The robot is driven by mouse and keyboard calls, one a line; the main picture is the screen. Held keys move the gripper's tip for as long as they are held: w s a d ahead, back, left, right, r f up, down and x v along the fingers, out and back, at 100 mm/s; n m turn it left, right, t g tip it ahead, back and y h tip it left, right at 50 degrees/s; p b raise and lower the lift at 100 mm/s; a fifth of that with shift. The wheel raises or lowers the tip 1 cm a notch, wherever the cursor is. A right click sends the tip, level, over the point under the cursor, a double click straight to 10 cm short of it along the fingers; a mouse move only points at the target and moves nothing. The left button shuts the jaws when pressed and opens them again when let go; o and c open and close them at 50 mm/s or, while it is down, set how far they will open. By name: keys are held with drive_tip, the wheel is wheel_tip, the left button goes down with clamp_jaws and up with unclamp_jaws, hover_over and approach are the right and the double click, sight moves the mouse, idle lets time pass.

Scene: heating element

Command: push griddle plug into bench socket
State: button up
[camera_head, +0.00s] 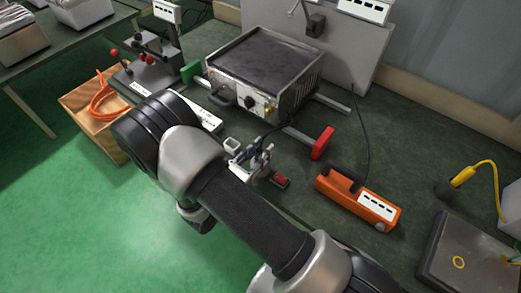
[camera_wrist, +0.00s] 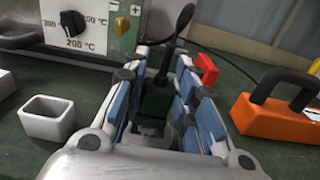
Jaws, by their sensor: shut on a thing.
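The griddle (camera_head: 265,65) is a steel box with a dark flat top on the green bench; its knobbed front panel (camera_wrist: 105,25) shows in the wrist view. My gripper (camera_head: 255,160) is in front of the griddle, low over the bench. In the wrist view its blue-padded fingers (camera_wrist: 160,95) are shut on a dark plug (camera_wrist: 156,100), whose black cable neck (camera_wrist: 176,40) points up and away. The plug's pin end is hidden between the fingers. I cannot tell for certain which thing is the bench socket.
An orange case (camera_head: 358,200) with a black handle lies right of my gripper. A red block (camera_head: 322,143) stands between them and the griddle. A small white square cup (camera_wrist: 47,118) is left of my gripper. A wooden box (camera_head: 95,105) with orange hose stands at left.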

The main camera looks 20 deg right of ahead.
drive_tip(key=shift+f+b, duration=0.95)
drive_tip(key=shift+f, duration=0.35)
drive_tip(key=o, duration=1.1)
drive_tip(key=shift+o, duration=0.2)
drive_tip(key=v, duration=1.2)
drive_tip(key=shift+r, duration=0.1)
